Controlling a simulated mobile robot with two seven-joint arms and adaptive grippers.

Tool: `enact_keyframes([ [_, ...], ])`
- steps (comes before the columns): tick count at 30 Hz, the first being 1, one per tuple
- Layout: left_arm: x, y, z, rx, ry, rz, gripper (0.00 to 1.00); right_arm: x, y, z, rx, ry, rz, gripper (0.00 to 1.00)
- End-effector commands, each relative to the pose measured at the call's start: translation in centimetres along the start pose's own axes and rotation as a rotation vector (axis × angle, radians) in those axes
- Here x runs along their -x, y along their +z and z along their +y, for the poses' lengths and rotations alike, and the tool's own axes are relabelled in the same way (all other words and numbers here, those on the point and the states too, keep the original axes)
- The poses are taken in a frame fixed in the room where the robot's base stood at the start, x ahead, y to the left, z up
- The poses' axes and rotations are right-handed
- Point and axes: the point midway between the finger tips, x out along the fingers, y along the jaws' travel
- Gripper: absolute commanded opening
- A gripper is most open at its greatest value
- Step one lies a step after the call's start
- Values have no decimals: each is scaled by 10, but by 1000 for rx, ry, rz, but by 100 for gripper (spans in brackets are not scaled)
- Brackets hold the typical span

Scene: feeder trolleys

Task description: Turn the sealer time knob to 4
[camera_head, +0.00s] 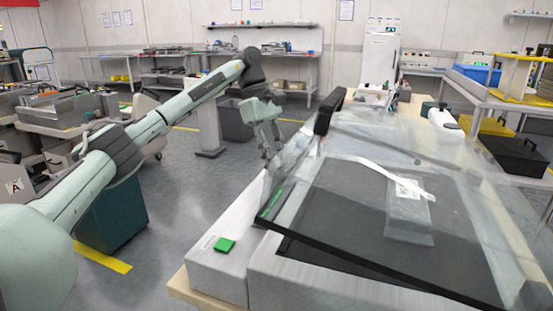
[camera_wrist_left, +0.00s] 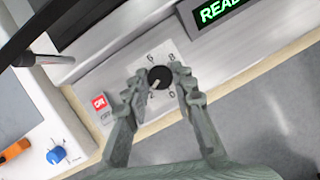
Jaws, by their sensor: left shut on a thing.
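The sealer time knob (camera_wrist_left: 160,77) is a round black knob on a white dial in the left wrist view. Its light pointer mark points down and left, close to the 2. In the head view my left gripper (camera_head: 268,150) is at the far side of the sealer (camera_head: 218,252), and the knob is hidden there. My right gripper is not in view.
The sealer's tilted clear lid (camera_head: 345,257) stands over the dark chamber, with a grey packet (camera_head: 408,212) under it. A green lit display (camera_wrist_left: 220,10) is beside the dial, and a red switch (camera_wrist_left: 100,103) sits on its other side. Open floor lies left of the sealer.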

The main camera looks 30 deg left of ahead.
Motion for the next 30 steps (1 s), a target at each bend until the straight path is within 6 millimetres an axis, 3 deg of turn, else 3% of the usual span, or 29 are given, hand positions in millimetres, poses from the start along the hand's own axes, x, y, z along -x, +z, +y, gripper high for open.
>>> enact_keyframes([
  [18,1,2,4,-536,-221,4,0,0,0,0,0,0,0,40],
  [30,0,2,5,-793,-328,3,0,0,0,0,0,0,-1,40],
])
